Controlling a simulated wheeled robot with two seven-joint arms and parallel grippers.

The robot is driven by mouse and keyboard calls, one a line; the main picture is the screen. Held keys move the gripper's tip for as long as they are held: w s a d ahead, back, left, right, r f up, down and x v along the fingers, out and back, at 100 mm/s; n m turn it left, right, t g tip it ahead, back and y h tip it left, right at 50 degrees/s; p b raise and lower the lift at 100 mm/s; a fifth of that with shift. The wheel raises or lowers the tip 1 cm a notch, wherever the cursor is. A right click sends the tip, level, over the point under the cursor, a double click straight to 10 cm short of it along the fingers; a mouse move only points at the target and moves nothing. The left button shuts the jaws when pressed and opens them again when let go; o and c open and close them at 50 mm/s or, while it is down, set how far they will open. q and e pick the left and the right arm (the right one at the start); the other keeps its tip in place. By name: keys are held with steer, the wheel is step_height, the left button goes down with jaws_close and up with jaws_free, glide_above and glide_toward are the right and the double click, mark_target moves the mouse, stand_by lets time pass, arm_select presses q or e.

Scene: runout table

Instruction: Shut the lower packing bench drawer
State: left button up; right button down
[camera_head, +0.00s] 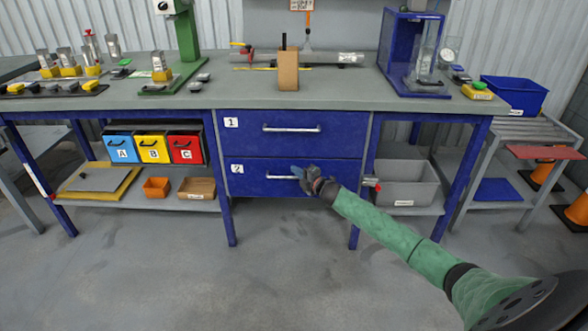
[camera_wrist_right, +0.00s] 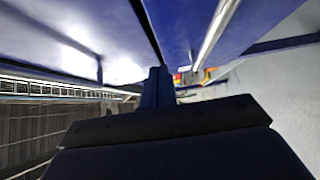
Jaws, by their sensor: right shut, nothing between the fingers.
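The lower packing bench drawer (camera_head: 250,184) has a blue front marked 2 and a silver handle (camera_head: 279,177). In the head view its front looks roughly in line with the drawer above; I cannot tell whether a small gap remains. My right gripper (camera_head: 297,171) is shut and empty, at the drawer front by the handle's right end. It hides that end of the handle. In the right wrist view the shut fingers (camera_wrist_right: 157,88) point at the blue fronts, close to them; contact is unclear. My left gripper is not in view.
The upper drawer (camera_head: 290,143), marked 1, sits directly above with its own handle (camera_head: 291,128). A grey bin (camera_head: 408,185) stands on the lower shelf to the right. Blue, yellow and red boxes (camera_head: 153,149) hang at left. The floor in front (camera_head: 290,265) is clear.

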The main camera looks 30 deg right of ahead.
steer(key=v, duration=0.8)
steer(key=shift+f, duration=0.2)
